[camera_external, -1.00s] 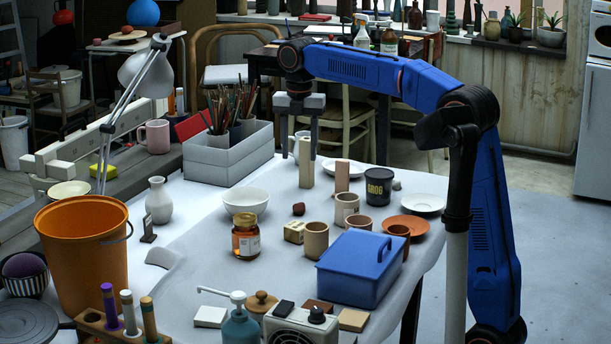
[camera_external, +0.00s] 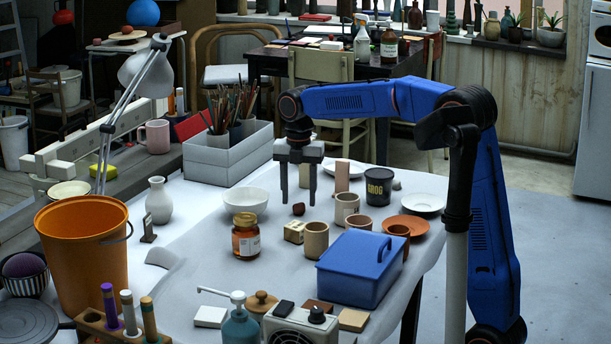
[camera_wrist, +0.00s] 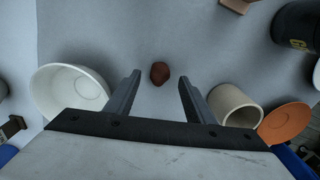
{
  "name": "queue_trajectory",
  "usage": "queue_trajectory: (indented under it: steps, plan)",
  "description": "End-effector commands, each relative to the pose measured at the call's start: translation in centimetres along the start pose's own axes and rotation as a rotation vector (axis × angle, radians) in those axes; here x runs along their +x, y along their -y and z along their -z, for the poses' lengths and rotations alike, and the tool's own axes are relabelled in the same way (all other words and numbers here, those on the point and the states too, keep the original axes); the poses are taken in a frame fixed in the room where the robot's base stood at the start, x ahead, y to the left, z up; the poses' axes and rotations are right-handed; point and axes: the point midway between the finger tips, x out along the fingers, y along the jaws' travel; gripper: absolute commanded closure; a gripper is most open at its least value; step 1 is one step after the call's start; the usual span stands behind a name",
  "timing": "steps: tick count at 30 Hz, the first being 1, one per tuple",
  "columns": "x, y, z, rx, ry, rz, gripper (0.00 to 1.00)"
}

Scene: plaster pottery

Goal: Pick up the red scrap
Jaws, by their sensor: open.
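The red scrap (camera_external: 298,209) is a small dark reddish-brown lump on the white table. In the wrist view the scrap (camera_wrist: 159,73) lies ahead of the two fingers, near the middle of the gap between them. My gripper (camera_external: 298,201) points down with its fingers apart and nothing between them. In the external view its tips end just above the scrap; the exact height is hard to tell. The gripper also shows in the wrist view (camera_wrist: 158,79).
A white bowl (camera_external: 246,200) is left of the scrap. A small pale block (camera_external: 294,232), a beige cup (camera_external: 315,241) and another cup (camera_external: 345,208) stand close in front and right. An amber jar (camera_external: 246,236) and a blue box (camera_external: 360,268) are nearer the front.

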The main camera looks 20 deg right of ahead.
Motion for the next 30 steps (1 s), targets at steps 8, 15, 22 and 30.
queue_trajectory:
  steps: [8,15,22,30]
  plan:
    - [2.4,0.0,-0.1,0.001,0.002,-0.001,0.51]
    - [2.4,0.0,-0.1,0.001,0.002,-0.001,0.58]
    - [2.4,0.0,-0.1,0.001,0.002,-0.001,0.95]
    - [2.0,0.0,-0.1,0.001,0.002,-0.001,0.95]
